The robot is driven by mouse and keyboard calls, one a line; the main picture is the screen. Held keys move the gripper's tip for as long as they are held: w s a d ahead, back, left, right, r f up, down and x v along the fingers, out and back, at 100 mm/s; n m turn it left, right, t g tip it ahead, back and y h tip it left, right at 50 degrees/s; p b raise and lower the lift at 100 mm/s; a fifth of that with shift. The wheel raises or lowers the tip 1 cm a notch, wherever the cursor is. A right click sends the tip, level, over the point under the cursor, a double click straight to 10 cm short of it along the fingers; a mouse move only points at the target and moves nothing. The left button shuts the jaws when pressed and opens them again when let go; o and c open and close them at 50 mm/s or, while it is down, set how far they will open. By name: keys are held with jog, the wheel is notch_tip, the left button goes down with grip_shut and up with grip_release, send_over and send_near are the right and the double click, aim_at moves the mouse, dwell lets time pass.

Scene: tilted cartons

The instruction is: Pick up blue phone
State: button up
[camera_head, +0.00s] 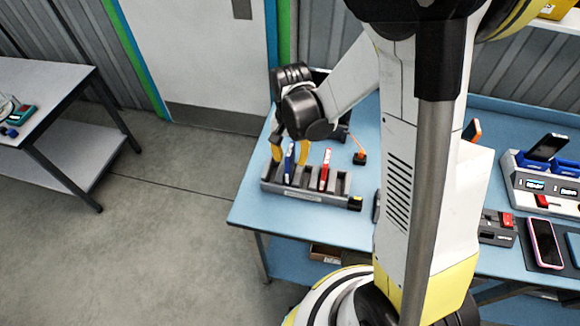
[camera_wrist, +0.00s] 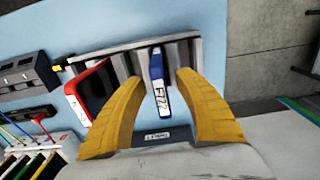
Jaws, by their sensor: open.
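A slim blue item with a white label, which may be the blue phone (camera_head: 289,164), stands in a slot of a grey rack (camera_head: 312,195) on the blue table. In the wrist view the blue phone (camera_wrist: 157,72) sits between my two yellow fingers, with a gap visible on each side. My gripper (camera_head: 290,152) is open above the left end of the rack, its fingers on either side of the blue item. The fingers also show in the wrist view (camera_wrist: 160,82). The lower part of the item is hidden in its slot.
A red item (camera_head: 325,170) stands in the same rack, close to my right finger in the head view. A pink-edged phone (camera_head: 545,242) and a blue-and-grey holder (camera_head: 530,180) are at the table's right. My arm hides the table's middle.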

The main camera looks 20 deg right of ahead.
jog(key=shift+w+f, duration=0.1)
jog(key=shift+f, duration=0.8)
grip_shut()
jog(key=shift+r, duration=0.1)
